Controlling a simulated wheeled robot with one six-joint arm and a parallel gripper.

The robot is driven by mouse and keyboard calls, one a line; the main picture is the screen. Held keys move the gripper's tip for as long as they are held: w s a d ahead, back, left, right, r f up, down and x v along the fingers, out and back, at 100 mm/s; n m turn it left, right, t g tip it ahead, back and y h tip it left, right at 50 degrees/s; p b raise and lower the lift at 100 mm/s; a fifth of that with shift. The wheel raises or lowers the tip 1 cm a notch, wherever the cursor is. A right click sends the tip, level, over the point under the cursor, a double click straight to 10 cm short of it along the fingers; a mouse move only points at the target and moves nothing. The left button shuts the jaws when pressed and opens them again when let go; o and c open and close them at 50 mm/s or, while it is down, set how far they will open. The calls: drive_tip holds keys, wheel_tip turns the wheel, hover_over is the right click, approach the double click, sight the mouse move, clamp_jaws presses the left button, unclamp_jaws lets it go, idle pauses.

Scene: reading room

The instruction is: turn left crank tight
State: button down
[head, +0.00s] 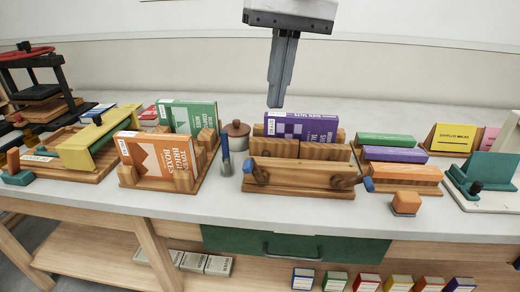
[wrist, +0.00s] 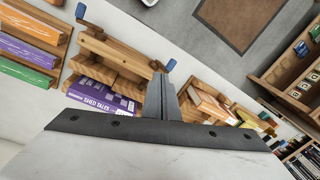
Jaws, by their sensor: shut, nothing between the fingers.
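A wooden book press (head: 300,178) stands at the middle of the table's front, with a purple book (head: 305,126) upright at its back. Its left crank (head: 257,171) has a dark arm and a blue handle at its left end. The right crank (head: 347,182) has a blue handle on its right. In the wrist view the press is turned round, so the left crank (wrist: 163,66) shows at right and the right crank (wrist: 86,18) at upper left. My gripper (head: 275,106) is shut and empty, pointing down above and behind the purple book. It also shows in the wrist view (wrist: 159,78).
An orange book (head: 152,160) in a wooden holder and a lidded pot (head: 237,135) stand left of the press. A blue-handled tool (head: 226,155) stands close to the left crank. An orange block (head: 406,202) and coloured books (head: 402,172) are at right.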

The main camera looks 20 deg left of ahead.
drive_tip(key=d+f+m, duration=0.1)
drive_tip(key=d+m, duration=0.2)
drive_tip(key=m, duration=0.1)
drive_tip(key=y, duration=0.1)
hover_over(256, 174)
drive_tip(key=s+d, duration=0.1)
drive_tip(key=d, duration=0.1)
drive_tip(key=d+x, duration=0.2)
drive_tip(key=x, duration=0.9)
drive_tip(key=shift+f+m, duration=0.35)
drive_tip(key=shift+m, duration=0.05)
drive_tip(key=shift+a, duration=0.1)
